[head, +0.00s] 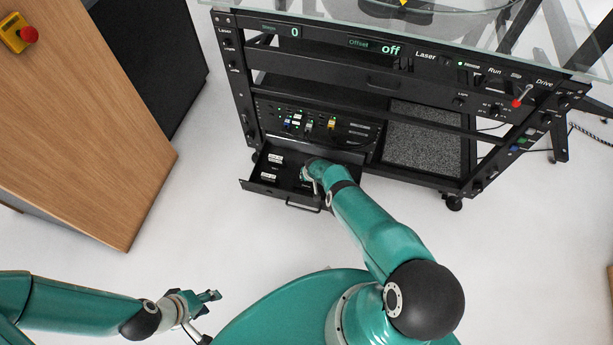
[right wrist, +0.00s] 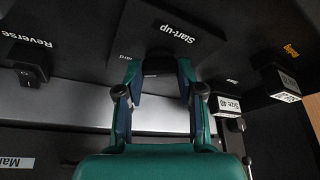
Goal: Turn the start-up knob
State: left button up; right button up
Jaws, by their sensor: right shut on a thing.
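The start-up knob (right wrist: 158,72) is a dark knob below the Start-up label (right wrist: 178,34) in the right wrist view. It sits between the fingertips of my right gripper (right wrist: 158,80), which is shut on it. The fingers hide most of the knob, so its angle cannot be read. In the head view my right gripper (head: 309,174) reaches into the open drawer (head: 262,186) low on the black rack, and the knob is hidden there. My left gripper (head: 211,296) is over the floor at the lower left, away from everything; its finger gap is unclear.
A Reverse switch (right wrist: 27,78) and labelled blocks (right wrist: 229,105) flank the knob. A wooden desk (head: 90,120) stands at left. White floor is clear between.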

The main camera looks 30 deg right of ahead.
jog(key=shift+s+d, duration=0.1)
dwell(0.3)
jog(key=o, duration=1.1)
jog(key=shift+o, duration=0.2)
